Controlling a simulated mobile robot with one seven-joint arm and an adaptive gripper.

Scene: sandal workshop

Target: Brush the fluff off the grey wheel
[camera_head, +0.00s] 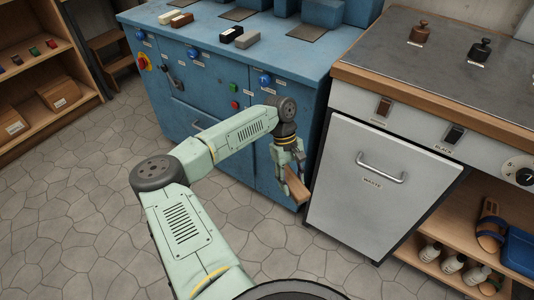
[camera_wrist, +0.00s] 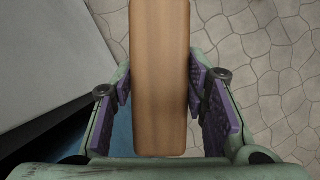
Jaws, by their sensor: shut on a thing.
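My gripper (camera_head: 291,186) hangs low in front of the blue machine cabinet (camera_head: 262,165), beside the white cabinet's waste door. It is shut on a brown wooden block-like piece (camera_head: 298,190), which may be a brush back. In the wrist view, the piece (camera_wrist: 160,70) lies between the purple finger pads and runs up out of the frame. No bristles show on the side facing the wrist camera. I cannot make out a grey wheel or any fluff in either view. Blue housings (camera_head: 323,13) stand at the machine's back edge, cut off by the frame.
The white cabinet has a waste door (camera_head: 355,185). Two weights, brown (camera_head: 420,32) and black (camera_head: 480,50), stand on its counter. Stone floor (camera_head: 85,215) is clear at left.

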